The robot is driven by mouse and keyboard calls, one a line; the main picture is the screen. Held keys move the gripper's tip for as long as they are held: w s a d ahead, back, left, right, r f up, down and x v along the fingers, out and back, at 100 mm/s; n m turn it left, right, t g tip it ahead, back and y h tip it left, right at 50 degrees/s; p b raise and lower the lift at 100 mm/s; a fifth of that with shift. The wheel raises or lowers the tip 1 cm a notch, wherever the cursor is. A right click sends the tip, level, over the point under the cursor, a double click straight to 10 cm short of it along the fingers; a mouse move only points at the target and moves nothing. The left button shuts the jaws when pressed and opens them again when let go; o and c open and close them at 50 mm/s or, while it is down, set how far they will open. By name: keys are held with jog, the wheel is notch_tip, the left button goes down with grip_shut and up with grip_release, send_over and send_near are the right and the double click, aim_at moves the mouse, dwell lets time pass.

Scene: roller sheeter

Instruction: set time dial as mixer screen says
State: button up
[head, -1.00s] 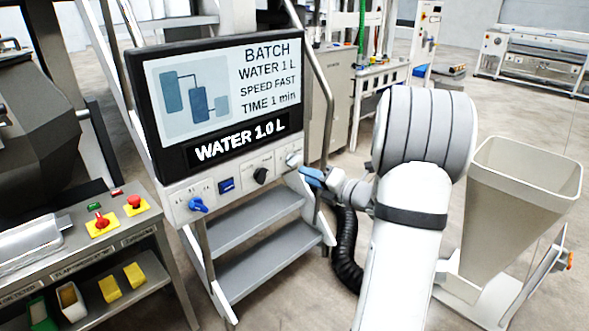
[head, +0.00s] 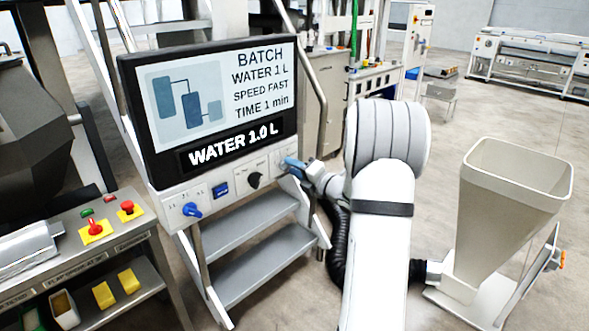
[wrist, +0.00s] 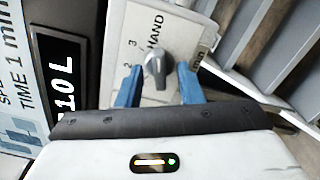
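The mixer screen (head: 215,105) reads BATCH, WATER 1 L, SPEED FAST, TIME 1 min, with WATER 1.0 L below. The grey time dial (wrist: 155,68) is at the right end of the panel under the screen. My gripper (wrist: 160,70) is open, with one blue finger on each side of the dial and gaps visible between. In the head view my gripper (head: 292,166) covers the dial.
The panel also holds a blue knob (head: 192,210), a blue switch (head: 220,189) and a black knob (head: 254,180). Grey steps (head: 250,225) stand below and behind. A hopper (head: 510,190) is at right, and a control table (head: 130,232) at left.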

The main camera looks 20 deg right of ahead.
jog(key=shift+c, duration=0.4)
grip_shut()
jog(key=shift+f+n+b, duration=0.1)
jog(key=shift+n+b, duration=0.2)
jog(key=shift+b, duration=0.05)
jog(key=shift+n+b, duration=13.2)
jog(key=shift+b, duration=2.45)
